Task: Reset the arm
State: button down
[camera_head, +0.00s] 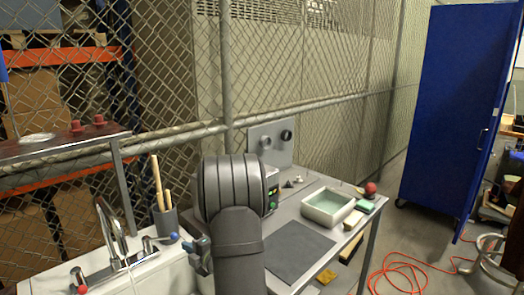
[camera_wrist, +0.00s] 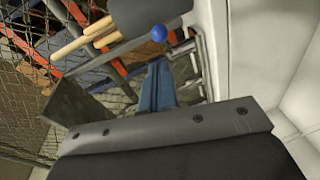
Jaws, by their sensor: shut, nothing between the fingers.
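My arm rises in the middle of the head view, bent over at the top. My gripper (camera_head: 190,245) shows at its left side, close to the sink's tap. In the wrist view my gripper's blue fingers (camera_wrist: 157,68) are together with nothing between them. They point toward the blue ball knob (camera_wrist: 158,33) of the tap, which also shows in the head view (camera_head: 174,236). I cannot tell whether the fingers touch the tap.
Left are the sink (camera_head: 150,275), its faucet (camera_head: 112,230) and a grey cup (camera_head: 166,222) of wooden-handled tools. Right, the table (camera_head: 345,255) holds a grey mat (camera_head: 297,250), a white tub (camera_head: 309,212) and a red ball (camera_head: 370,188). A mesh fence (camera_head: 170,80) stands behind.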

aim_at(174, 238)
jog(key=x, duration=0.4)
jog(key=w+x, duration=0.1)
jog(key=x, duration=0.1)
jog(key=shift+d+f, duration=0.15)
jog(key=shift+d, duration=0.2)
jog(key=shift+s+a, duration=0.1)
jog(key=shift+a, duration=0.05)
jog(key=shift+s+a, duration=0.2)
jog(key=shift+s, duration=0.8)
